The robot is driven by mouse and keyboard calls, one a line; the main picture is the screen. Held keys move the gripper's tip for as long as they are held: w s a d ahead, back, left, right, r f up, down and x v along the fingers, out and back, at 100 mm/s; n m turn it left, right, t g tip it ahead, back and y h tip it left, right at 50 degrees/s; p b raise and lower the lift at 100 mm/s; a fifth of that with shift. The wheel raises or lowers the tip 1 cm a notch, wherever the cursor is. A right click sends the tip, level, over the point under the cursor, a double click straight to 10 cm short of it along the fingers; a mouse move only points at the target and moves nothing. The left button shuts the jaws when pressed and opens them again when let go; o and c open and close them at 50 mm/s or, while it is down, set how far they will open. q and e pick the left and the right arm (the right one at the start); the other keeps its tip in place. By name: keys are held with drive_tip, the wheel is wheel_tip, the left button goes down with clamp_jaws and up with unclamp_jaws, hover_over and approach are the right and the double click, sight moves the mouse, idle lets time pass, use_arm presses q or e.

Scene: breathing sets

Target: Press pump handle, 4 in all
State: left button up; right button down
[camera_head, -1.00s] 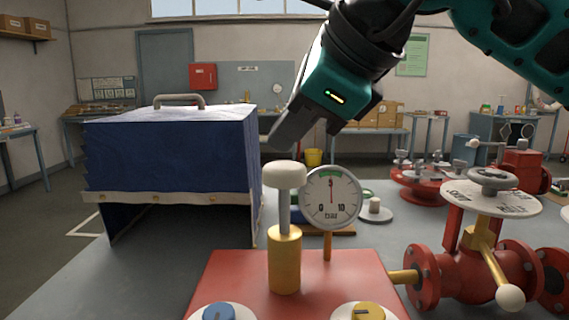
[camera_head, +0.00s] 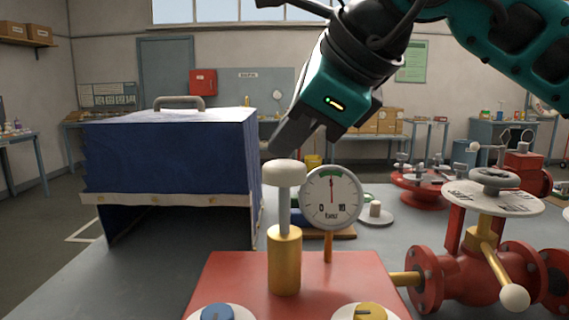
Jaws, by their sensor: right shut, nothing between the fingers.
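The pump stands on a red base (camera_head: 240,280) at the front middle of the table. Its brass cylinder (camera_head: 284,262) holds a grey rod topped by a white round handle (camera_head: 284,174); the handle is up, with much rod showing. A round pressure gauge (camera_head: 331,198) stands just right of it, its needle pointing about straight up near a green band. My right gripper (camera_head: 284,143) is shut and empty, tilted down to the left, its tips just above the handle or slightly behind it; I cannot tell whether they touch. My left gripper is not in view.
A blue box-like cover (camera_head: 170,155) with a grey handle stands at left. A red valve (camera_head: 470,270) with a white disc and yellow lever stands at right. A blue knob (camera_head: 217,312) and a yellow knob (camera_head: 369,311) sit at the base's front. Bare table (camera_head: 150,280) lies front left.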

sight(294, 167)
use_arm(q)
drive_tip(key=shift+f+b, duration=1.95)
use_arm(e)
drive_tip(key=shift+f, duration=2.2)
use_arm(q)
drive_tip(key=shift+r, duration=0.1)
use_arm(e)
drive_tip(key=shift+r, duration=0.1)
use_arm(q)
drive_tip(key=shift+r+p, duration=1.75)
drive_tip(key=shift+p, duration=0.15)
use_arm(e)
drive_tip(key=shift+r, duration=2.6)
wheel_tip(294, 167, up, 5)
drive_tip(key=p, duration=0.3)
drive_tip(key=shift+p, duration=0.4)
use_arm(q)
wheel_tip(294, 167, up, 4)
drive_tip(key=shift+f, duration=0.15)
